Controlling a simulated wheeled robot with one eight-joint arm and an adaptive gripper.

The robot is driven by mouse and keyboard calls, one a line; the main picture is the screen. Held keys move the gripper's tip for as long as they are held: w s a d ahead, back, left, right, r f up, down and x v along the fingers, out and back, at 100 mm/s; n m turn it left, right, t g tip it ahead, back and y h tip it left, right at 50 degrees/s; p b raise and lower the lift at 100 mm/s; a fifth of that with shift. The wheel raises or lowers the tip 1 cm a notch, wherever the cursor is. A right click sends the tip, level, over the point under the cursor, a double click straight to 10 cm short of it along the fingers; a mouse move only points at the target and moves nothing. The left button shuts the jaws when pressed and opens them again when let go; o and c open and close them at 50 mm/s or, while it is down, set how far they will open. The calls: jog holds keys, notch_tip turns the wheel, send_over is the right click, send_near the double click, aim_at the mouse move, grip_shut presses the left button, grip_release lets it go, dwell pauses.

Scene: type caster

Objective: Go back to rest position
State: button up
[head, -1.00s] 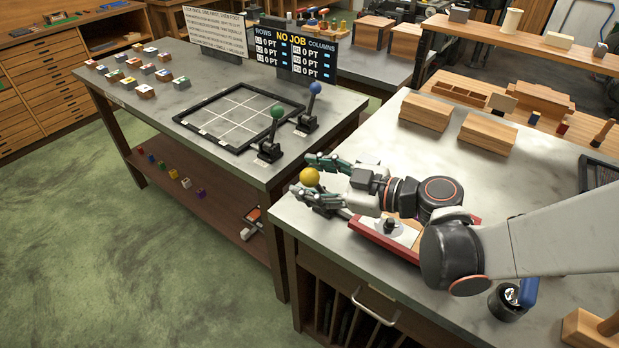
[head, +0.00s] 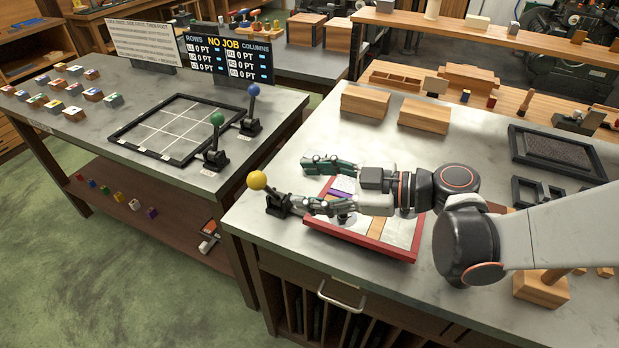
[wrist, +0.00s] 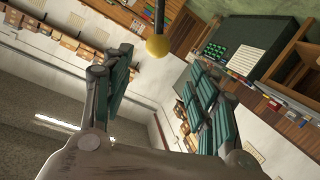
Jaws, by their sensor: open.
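My gripper (head: 322,185) is open and empty above the near bench, over a red-framed tray (head: 404,253). Its two green-padded fingers are spread apart, and both also show in the wrist view (wrist: 158,88). A lever with a yellow ball knob (head: 257,180) stands on a dark base at the bench's left corner, left of the lower finger. In the wrist view the yellow knob (wrist: 158,46) hangs at the top, beyond the gap between the fingers. The knob looks free of the fingers.
A gridded board (head: 180,130) with a green-knobbed lever (head: 217,119) and a blue-knobbed lever (head: 254,91) is on the left bench. Wooden blocks (head: 424,114) stand behind my arm. A black tray (head: 560,175) lies at the right.

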jog(key=s+d+m+t+h, duration=0.2)
jog(key=s+d+m+h, duration=0.2)
jog(key=d+m+h, duration=0.3)
jog(key=s+d+f+m+t+h, duration=0.1)
jog(key=s+d+m+h, duration=0.3)
jog(key=d+m+h, duration=0.4)
jog(key=d+m+t, duration=0.1)
jog(key=d+m, duration=0.3)
jog(key=d, duration=0.5)
jog(key=shift+s+m, duration=0.15)
jog(key=shift+m, duration=0.15)
